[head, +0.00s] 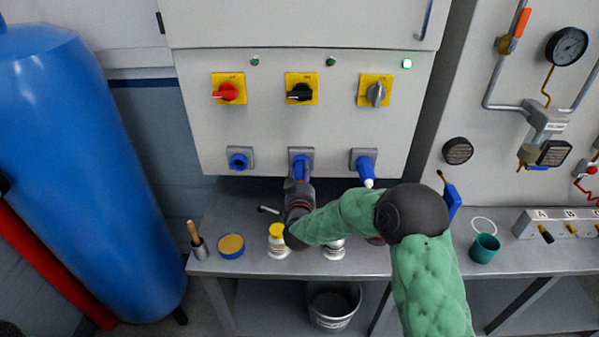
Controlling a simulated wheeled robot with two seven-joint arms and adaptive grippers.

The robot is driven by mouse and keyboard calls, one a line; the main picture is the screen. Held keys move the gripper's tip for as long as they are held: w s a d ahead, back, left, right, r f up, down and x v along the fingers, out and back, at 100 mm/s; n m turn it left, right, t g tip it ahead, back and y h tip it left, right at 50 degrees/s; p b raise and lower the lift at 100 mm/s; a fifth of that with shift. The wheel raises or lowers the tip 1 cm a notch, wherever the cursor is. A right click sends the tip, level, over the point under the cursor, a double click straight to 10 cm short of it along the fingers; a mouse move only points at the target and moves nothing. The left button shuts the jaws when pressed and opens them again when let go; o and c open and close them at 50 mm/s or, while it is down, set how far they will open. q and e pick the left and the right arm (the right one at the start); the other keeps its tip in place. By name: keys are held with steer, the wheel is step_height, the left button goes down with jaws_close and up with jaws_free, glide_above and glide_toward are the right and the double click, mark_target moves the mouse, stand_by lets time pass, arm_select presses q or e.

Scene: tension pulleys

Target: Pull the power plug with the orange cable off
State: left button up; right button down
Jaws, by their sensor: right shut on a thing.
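Three grey square sockets with blue fittings line the lower panel. My right gripper (300,182) reaches up to the middle socket and is shut on the blue plug (300,160) there. The plug is still at the socket and its lower part is hidden by the gripper. No orange cable can be made out. A blue plug with a white tip (366,170) sticks out of the right socket. The left socket (239,158) shows a round blue fitting. My left gripper is out of view.
Red, black and grey rotary switches on yellow plates sit above the sockets. The grey bench (215,262) below carries a yellow-topped jar (278,243), a round blue tin (231,246) and a teal cup (484,248). A large blue tank (85,170) stands left.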

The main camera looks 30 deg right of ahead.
steer(key=shift+v, duration=2.6)
